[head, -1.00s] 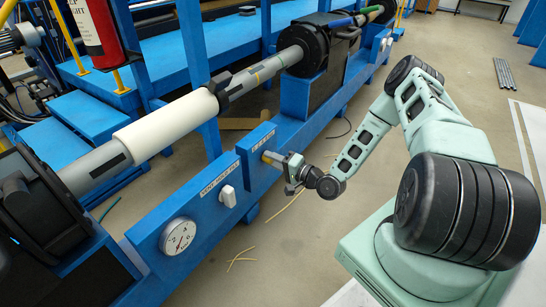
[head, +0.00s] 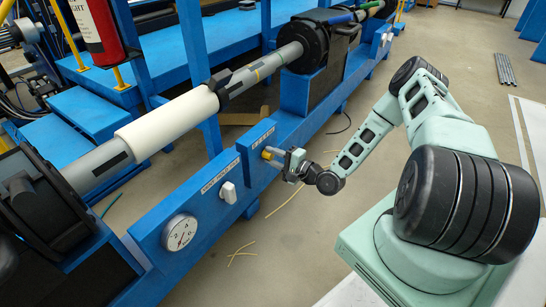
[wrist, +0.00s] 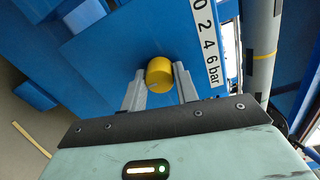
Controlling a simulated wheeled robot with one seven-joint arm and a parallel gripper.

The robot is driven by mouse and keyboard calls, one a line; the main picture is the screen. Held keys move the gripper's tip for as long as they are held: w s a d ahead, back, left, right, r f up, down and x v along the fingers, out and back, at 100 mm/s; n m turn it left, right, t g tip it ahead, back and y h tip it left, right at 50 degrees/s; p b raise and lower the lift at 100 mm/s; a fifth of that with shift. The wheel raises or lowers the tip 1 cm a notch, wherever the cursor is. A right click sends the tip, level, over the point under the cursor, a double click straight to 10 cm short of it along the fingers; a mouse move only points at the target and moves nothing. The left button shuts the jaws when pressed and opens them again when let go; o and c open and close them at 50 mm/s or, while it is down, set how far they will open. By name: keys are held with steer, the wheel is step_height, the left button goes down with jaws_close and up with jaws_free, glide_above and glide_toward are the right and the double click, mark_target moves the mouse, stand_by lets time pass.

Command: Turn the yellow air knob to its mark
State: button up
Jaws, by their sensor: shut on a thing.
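The yellow air knob (wrist: 159,72) sits on the blue panel between my two grey fingers in the wrist view. My gripper (wrist: 159,80) is shut on it, one finger on each side. A white scale label (wrist: 207,42) reading 0 2 4 6 bar lies right of the knob. In the head view the yellow knob (head: 266,155) is a small spot on the blue beam at the tip of my gripper (head: 274,158). I cannot make out a pointer line on the knob or its exact setting.
A white switch (head: 228,192) and a round dial gauge (head: 180,232) sit further left along the blue beam (head: 205,213). A white roll (head: 167,125) on the long shaft runs behind. The floor in front of the beam is mostly clear.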

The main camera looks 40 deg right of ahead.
steer(key=shift+f, duration=0.1)
steer(key=o, duration=1)
steer(key=p+v, duration=0.4)
steer(key=v, duration=1.3)
steer(key=shift+s+d+p, duration=0.1)
steer(key=shift+s+p, duration=0.15)
steer(key=shift+p, duration=0.1)
